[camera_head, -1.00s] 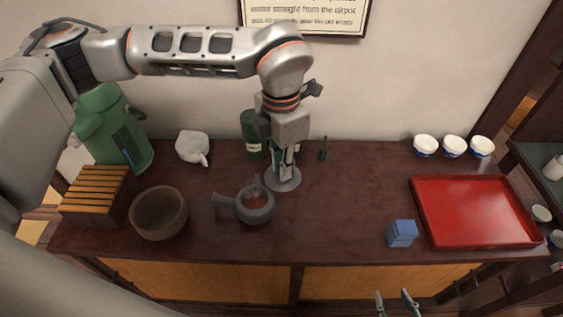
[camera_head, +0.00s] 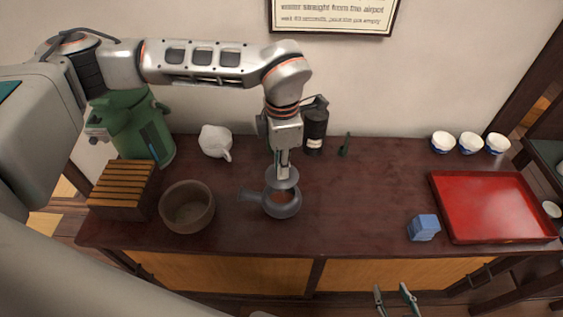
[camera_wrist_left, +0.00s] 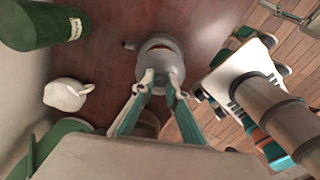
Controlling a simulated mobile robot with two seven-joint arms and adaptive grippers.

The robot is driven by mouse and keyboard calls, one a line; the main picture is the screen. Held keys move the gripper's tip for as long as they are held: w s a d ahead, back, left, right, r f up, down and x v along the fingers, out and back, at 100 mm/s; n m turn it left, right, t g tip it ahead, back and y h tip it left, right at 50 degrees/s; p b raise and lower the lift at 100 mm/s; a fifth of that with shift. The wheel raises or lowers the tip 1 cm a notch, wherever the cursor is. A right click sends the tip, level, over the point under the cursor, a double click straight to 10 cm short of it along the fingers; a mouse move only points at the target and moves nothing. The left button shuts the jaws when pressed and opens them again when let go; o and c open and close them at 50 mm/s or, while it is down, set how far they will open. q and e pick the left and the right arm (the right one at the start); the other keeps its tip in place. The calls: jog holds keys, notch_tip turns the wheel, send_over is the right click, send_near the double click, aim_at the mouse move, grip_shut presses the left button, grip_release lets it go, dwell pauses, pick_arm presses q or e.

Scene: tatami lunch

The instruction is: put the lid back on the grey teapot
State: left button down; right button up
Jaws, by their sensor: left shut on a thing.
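The grey teapot (camera_head: 284,211) stands on the dark counter, its side handle pointing left. Its opening partly shows in the head view. My left gripper (camera_head: 284,172) is shut on the grey lid (camera_head: 287,183) and holds it over the back part of the teapot. The lid covers the rear of the opening from this angle; I cannot tell whether it touches the rim. My right gripper (camera_head: 396,298) is open and empty at the bottom, in front of the counter.
A brown bowl (camera_head: 187,213) and slatted wooden box (camera_head: 122,189) stand left of the teapot. A white pitcher (camera_head: 214,141), green airpot (camera_head: 140,130) and dark canister (camera_head: 315,131) stand behind.

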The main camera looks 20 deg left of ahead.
pick_arm(q)
notch_tip(320, 180, down, 3)
jog(key=shift+f+b, duration=0.2)
jog(key=shift+b, duration=0.7)
jog(key=shift+f+b, duration=0.4)
jog(key=shift+f, duration=0.5)
jog(key=shift+r, duration=0.1)
jog(key=shift+f, duration=0.2)
dwell(1.0)
jog(key=shift+p, duration=0.35)
jog(key=c, duration=1.4)
grip_release()
jog(key=shift+c, duration=0.2)
